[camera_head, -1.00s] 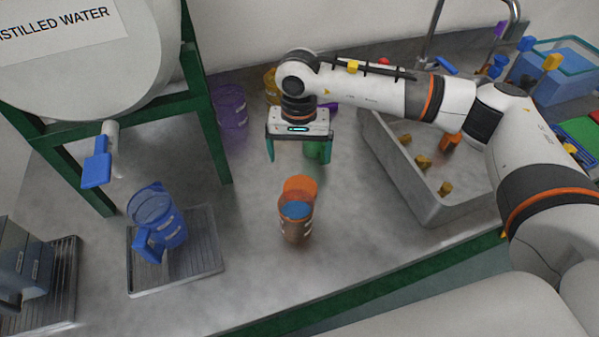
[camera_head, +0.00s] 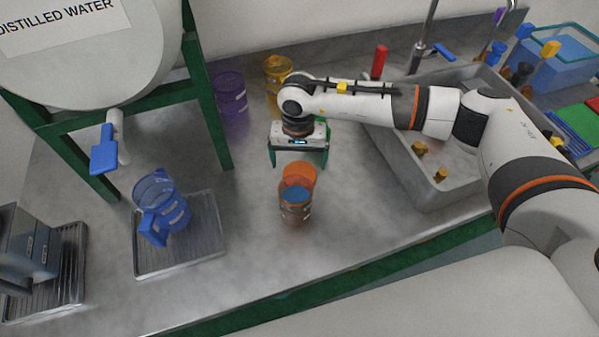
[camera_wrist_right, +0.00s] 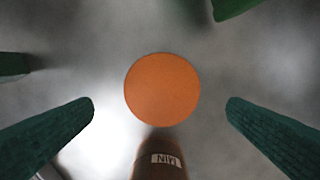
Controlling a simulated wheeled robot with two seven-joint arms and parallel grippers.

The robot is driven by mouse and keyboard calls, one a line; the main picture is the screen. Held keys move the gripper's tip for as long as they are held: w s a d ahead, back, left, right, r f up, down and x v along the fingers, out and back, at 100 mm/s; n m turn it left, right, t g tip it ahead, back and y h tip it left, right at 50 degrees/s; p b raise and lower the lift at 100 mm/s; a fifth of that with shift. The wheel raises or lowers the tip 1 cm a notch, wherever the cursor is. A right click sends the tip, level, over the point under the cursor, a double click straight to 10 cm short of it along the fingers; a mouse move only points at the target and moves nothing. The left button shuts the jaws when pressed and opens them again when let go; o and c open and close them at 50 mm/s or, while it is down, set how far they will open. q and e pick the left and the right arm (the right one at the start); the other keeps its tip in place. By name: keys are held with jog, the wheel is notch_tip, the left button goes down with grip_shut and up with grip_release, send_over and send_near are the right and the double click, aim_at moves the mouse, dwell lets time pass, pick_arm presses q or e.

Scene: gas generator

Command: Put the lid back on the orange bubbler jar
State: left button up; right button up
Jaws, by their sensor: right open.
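The orange bubbler jar (camera_head: 295,208) stands upright on the counter with blue inside it. Its orange lid (camera_head: 299,174) shows as a disc at the jar's far rim; I cannot tell whether it touches the jar. My right gripper (camera_head: 299,160) is open and empty, pointing down just behind and above the lid. In the right wrist view the lid (camera_wrist_right: 162,90) lies centred between the spread fingers, with space on both sides. The jar's labelled side (camera_wrist_right: 160,160) shows below it. My left gripper is out of view.
A blue jar (camera_head: 165,208) stands on a drip tray (camera_head: 207,245) at left, below the water tank's tap. Purple (camera_head: 230,95) and yellow (camera_head: 278,75) jars stand behind. The sink (camera_head: 430,190) is at right. The counter around the orange jar is clear.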

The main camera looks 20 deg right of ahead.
aim_at(300, 174)
jog(key=shift+f+p, duration=0.25)
jog(key=shift+p, duration=0.05)
notch_tip(300, 174, down, 4)
jog(key=shift+d+r+p, duration=0.1)
jog(key=shift+d+p, duration=0.05)
jog(key=shift+p, duration=0.5)
jog(key=shift+w+f, duration=0.1)
jog(key=shift+f, duration=0.35)
jog(key=c, duration=1.1)
